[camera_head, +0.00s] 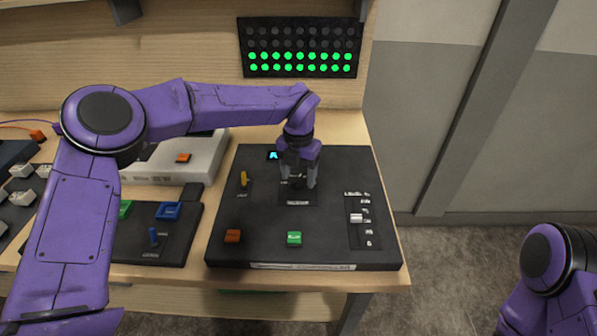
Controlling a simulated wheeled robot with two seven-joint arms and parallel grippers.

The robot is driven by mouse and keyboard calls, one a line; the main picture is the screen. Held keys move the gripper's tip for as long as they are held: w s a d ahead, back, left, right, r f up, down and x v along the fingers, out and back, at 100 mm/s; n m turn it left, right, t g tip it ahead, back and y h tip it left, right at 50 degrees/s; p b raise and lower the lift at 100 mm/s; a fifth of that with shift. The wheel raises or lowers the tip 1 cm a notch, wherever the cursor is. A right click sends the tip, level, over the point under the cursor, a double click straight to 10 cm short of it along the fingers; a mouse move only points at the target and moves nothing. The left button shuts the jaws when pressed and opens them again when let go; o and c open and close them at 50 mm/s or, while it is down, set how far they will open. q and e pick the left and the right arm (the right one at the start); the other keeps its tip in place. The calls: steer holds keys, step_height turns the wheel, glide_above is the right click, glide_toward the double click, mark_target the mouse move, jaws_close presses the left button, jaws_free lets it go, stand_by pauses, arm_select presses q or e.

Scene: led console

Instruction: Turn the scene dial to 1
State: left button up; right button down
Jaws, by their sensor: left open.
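The black console (265,215) lies on the wooden table. My left gripper (298,185) points down over the upper middle of the console, its fingers spread. A dark round shape that seems to be the scene dial (297,183) sits between the fingertips, mostly hidden by them. Its marks and pointing direction cannot be made out. Whether the fingers touch it cannot be told. A small display (273,155) beside the gripper shows a cyan sign, partly legible. My right gripper is out of view; only part of that arm shows at the lower right.
The console also has a yellow lever (243,179), a brown button (232,236), a green button (294,238) and a white slider (356,218). The LED panel (300,47) has its lower two rows lit green. Other control boxes stand left.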

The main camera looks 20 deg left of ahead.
arm_select(q)
steer(key=shift+s+r, duration=0.15)
steer(key=shift+s, duration=0.05)
steer(key=shift+c, duration=0.3)
steer(key=c, duration=1)
steer(key=shift+n+b, duration=0.3)
steer(key=n+b, duration=0.3)
steer(key=n, duration=0.1)
steer(key=shift+w+f, duration=0.1)
steer(key=shift+f, duration=0.15)
steer(key=n+b, duration=0.5)
steer(key=shift+n, duration=0.3)
steer(key=n+b, duration=0.6)
steer(key=shift+r+n+b, duration=0.1)
steer(key=shift+n+b, duration=1.4)
steer(key=shift+n, duration=0.4)
